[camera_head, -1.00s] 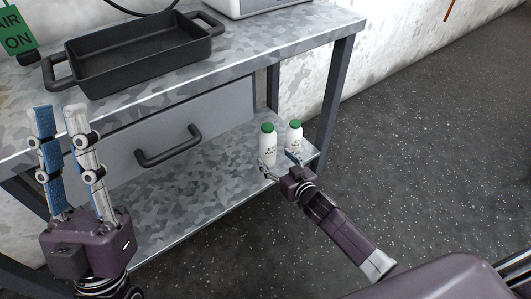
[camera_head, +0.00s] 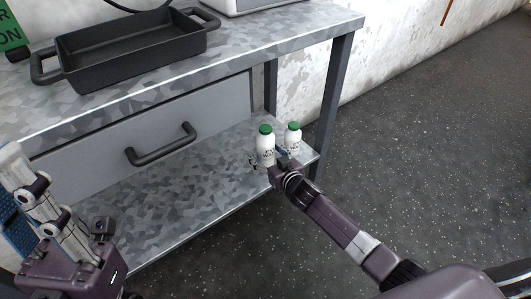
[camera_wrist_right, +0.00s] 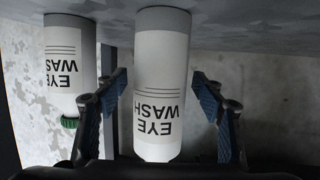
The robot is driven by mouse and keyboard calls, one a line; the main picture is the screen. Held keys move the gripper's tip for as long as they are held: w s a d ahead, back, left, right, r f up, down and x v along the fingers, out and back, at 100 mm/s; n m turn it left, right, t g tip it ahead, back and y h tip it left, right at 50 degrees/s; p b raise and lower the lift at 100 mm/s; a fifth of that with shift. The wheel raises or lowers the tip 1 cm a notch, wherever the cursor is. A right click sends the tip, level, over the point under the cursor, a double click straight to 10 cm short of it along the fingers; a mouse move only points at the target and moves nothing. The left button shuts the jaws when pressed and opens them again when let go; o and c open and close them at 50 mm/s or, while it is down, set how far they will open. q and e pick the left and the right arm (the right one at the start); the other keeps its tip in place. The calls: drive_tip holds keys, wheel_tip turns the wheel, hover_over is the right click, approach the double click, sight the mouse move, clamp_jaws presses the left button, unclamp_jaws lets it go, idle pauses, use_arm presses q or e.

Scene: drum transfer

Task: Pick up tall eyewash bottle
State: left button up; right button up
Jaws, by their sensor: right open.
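The tall eyewash bottle (camera_head: 265,147), white with a green cap, stands upright on the lower shelf. A second, shorter-looking white bottle with a green cap (camera_head: 293,138) stands just right of it. My right gripper (camera_head: 268,163) is open at the tall bottle, with its fingers on either side. In the right wrist view, which is upside down, the tall bottle (camera_wrist_right: 161,85) is between the open fingers (camera_wrist_right: 163,90), with gaps on both sides. The second bottle (camera_wrist_right: 70,65) is outside the left finger there. My left gripper (camera_head: 12,190) is open and empty at the left edge, partly cut off.
The metal table (camera_head: 230,62) has a black tray (camera_head: 130,62) on top and a drawer with a dark handle (camera_head: 160,148). A table leg (camera_head: 336,105) stands right of the bottles. The shelf left of the bottles is bare.

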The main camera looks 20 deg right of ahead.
drive_tip(key=c, duration=1.5)
drive_tip(key=shift+r, duration=0.1)
clamp_jaws()
